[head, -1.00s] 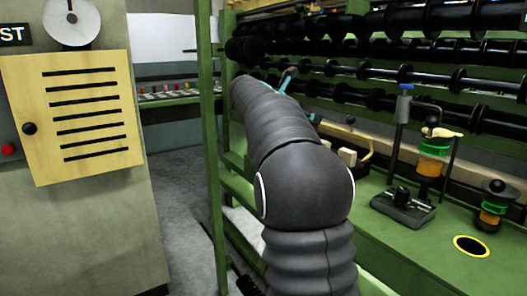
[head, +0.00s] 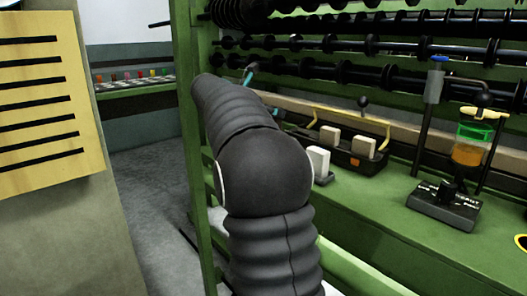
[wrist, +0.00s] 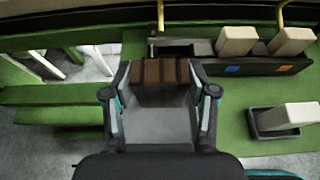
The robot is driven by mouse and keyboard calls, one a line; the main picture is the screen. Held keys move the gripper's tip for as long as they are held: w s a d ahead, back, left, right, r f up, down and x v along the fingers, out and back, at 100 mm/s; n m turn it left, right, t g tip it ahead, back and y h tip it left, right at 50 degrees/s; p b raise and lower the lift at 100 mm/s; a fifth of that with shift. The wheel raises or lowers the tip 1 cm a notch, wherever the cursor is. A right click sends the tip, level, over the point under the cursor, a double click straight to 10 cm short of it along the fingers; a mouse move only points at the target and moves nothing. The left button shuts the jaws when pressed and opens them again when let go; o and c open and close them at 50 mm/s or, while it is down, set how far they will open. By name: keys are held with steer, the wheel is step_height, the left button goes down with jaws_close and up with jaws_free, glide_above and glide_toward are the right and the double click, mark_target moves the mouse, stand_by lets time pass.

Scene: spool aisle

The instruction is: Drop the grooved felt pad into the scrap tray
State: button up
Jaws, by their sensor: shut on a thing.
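In the wrist view my gripper (wrist: 162,92) is shut on a brown block with dark grooves, the grooved felt pad (wrist: 160,72). The pad is held between the fingers above the green bench, in front of the left end of a long black holder (wrist: 262,68). The holder carries cream blocks at its right and has blue and orange marks. A small black tray (wrist: 256,130) with a cream block in it stands to the right of my gripper. No label shows which container is the scrap tray.
In the head view the long holder (head: 347,152) has yellow handles near it. A stand with a black base (head: 445,207) and an orange and green spool (head: 470,142) is at right. A green post (head: 187,120) rises at left. Black roller bars run above the bench.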

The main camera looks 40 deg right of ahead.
steer(key=shift+f+b, duration=2.55)
steer(key=shift+b, duration=0.3)
steer(key=shift+r, duration=0.1)
steer(key=o, duration=1.2)
steer(key=shift+a, duration=0.1)
steer(key=v, duration=1.2)
